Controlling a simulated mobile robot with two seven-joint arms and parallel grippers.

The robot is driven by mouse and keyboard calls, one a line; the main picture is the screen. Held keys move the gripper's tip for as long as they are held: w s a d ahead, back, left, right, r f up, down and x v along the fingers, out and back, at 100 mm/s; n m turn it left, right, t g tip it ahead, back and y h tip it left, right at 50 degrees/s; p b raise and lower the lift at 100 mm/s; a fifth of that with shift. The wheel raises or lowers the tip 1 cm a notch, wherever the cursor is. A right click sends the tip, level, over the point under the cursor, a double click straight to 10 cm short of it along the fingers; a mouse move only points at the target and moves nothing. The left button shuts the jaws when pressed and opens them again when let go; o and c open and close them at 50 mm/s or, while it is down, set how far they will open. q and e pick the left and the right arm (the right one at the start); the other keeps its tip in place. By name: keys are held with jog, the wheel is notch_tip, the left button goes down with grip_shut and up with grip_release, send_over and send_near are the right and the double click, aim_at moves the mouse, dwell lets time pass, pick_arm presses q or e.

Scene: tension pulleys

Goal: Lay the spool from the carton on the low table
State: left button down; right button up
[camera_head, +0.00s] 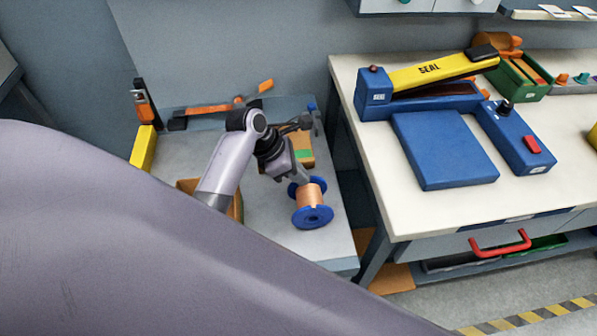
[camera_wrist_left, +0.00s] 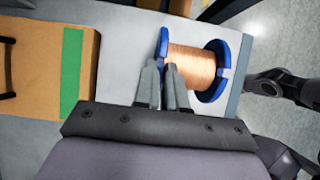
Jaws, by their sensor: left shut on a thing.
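A spool of copper-coloured wire with blue flanges (camera_head: 309,196) is in my left gripper (camera_head: 301,177), over the front right part of the low grey table (camera_head: 280,243). In the left wrist view the two fingers (camera_wrist_left: 162,85) are shut on the near blue flange of the spool (camera_wrist_left: 190,66). The copper winding stays free beyond them. I cannot tell whether the spool touches the table. An open brown carton (camera_head: 238,207) stands on the table, largely hidden behind my left arm. My right gripper is not in view.
A brown box with a green strip (camera_head: 303,150) lies behind the gripper; it also shows in the left wrist view (camera_wrist_left: 50,70). A white workbench (camera_head: 375,160) with a yellow and blue sealer (camera_head: 430,75) stands at right. The table's front right is clear.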

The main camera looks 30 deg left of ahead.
pick_arm(q)
jog(key=c, duration=1.6)
grip_release()
jog(key=shift+f, duration=0.15)
jog(key=o, duration=0.4)
jog(key=v, duration=1.2)
jog(key=shift+r, duration=0.2)
jog(key=shift+s, duration=0.1)
